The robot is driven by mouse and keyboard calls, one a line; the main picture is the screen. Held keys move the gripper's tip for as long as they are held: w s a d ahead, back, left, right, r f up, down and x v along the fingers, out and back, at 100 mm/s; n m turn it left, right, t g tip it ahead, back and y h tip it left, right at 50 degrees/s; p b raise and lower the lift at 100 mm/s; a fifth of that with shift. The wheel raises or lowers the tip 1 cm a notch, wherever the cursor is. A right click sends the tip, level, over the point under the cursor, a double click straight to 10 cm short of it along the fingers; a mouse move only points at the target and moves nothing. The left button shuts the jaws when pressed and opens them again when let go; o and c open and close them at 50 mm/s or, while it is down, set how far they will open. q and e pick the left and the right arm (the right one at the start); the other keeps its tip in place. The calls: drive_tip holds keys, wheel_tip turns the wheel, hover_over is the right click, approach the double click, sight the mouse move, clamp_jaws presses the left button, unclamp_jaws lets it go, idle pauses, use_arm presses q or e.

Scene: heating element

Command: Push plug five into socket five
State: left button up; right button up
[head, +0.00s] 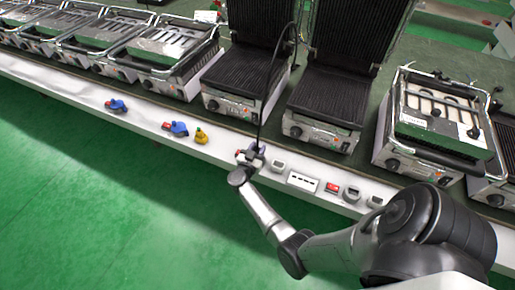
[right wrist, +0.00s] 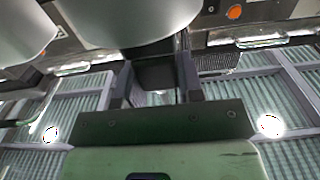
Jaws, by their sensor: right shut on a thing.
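My right gripper (head: 250,155) is at the white ledge in the head view, just right of the yellow socket piece (head: 201,136). It is shut on a plug, from which a black cable (head: 268,95) rises toward the open grills. In the right wrist view, a dark block (right wrist: 156,76), apparently the plug, sits between the two fingers of the gripper (right wrist: 155,88). The gripper hides the spot under it, so I cannot tell whether the plug touches a socket. No number is readable, so I cannot tell which socket is five. My left gripper is not in view.
Blue-and-red connectors (head: 176,128) sit farther left on the ledge (head: 75,88). A grey round-faced outlet (head: 278,165), a white panel (head: 303,181) and a red switch (head: 332,187) lie to the right. Contact grills (head: 325,105) line the bench behind. The green floor in front is clear.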

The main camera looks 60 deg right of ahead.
drive_tip(key=shift+f+b, duration=0.65)
drive_tip(key=shift+f, duration=0.5)
drive_tip(key=o, duration=1)
drive_tip(key=shift+a, duration=0.1)
drive_tip(key=a+p, duration=0.2)
drive_tip(key=a, duration=0.5)
drive_tip(key=shift+s+a, duration=0.2)
drive_tip(key=shift+s, duration=0.2)
